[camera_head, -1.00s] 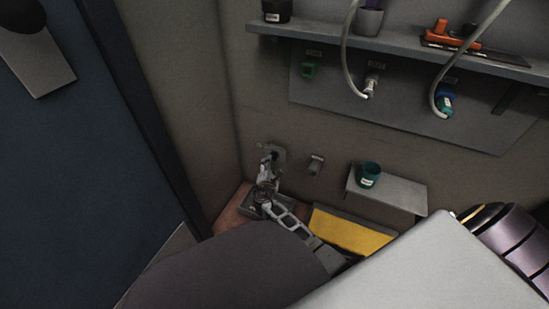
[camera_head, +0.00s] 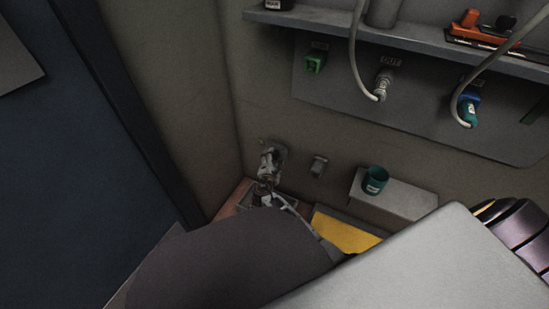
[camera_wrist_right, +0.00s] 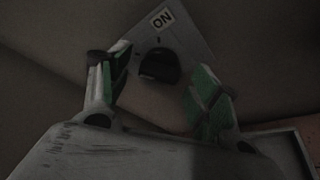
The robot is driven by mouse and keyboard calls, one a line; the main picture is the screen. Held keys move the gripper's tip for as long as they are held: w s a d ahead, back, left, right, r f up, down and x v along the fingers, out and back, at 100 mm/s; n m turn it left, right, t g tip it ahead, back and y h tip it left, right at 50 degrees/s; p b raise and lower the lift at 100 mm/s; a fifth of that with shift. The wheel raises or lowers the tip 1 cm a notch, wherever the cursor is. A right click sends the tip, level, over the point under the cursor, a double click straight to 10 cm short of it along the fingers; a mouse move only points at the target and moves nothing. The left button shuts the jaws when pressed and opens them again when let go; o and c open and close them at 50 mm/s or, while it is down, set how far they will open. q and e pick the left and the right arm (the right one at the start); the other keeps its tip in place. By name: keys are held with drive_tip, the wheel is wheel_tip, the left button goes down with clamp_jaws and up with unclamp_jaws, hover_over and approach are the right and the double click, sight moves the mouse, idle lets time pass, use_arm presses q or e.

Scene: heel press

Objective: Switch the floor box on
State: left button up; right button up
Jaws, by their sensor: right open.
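In the right wrist view a grey plate (camera_wrist_right: 195,32) carries a white label reading ON and a dark round knob (camera_wrist_right: 160,66). I take this plate to be part of the floor box; in the head view it shows low in the wall corner (camera_head: 280,152), partly covered by my gripper. My right gripper (camera_wrist_right: 159,84) is open, one green-padded finger on each side of the knob, with visible gaps between pads and knob. In the head view my right gripper (camera_head: 268,172) reaches down into the corner. My left gripper is not in view.
A yellow panel (camera_head: 343,232) lies low, right of my gripper. A teal cup (camera_head: 376,180) stands on a grey ledge (camera_head: 410,199). A shelf (camera_head: 400,44) and cabled sockets (camera_head: 384,80) are above. A dark blue door (camera_head: 80,150) is left.

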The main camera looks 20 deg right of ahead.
drive_tip(key=c, duration=1)
drive_tip(key=shift+f+m+t, duration=0.1)
drive_tip(key=shift+m+t, duration=0.2)
drive_tip(key=shift+m, duration=0.4)
drive_tip(key=shift+d+m+t, duration=0.1)
drive_tip(key=shift+m+t, duration=0.2)
drive_tip(key=shift+m, duration=0.2)
drive_tip(key=shift+f+m+t+h, duration=0.15)
drive_tip(key=shift+m+t, duration=0.25)
drive_tip(key=shift+m, duration=0.65)
drive_tip(key=shift+f+m+t+h, duration=0.15)
drive_tip(key=shift+m+t, duration=0.25)
drive_tip(key=shift+m, duration=0.65)
drive_tip(key=shift+f+m+t+h, duration=0.1)
drive_tip(key=shift+m+t+h, duration=0.3)
drive_tip(key=shift+m, duration=1.05)
drive_tip(key=shift+f+m+t+h, duration=0.15)
drive_tip(key=shift+m+h, duration=0.45)
drive_tip(key=shift+m, duration=0.85)
drive_tip(key=shift+m+h, duration=0.3)
drive_tip(key=shift+m, duration=0.2)
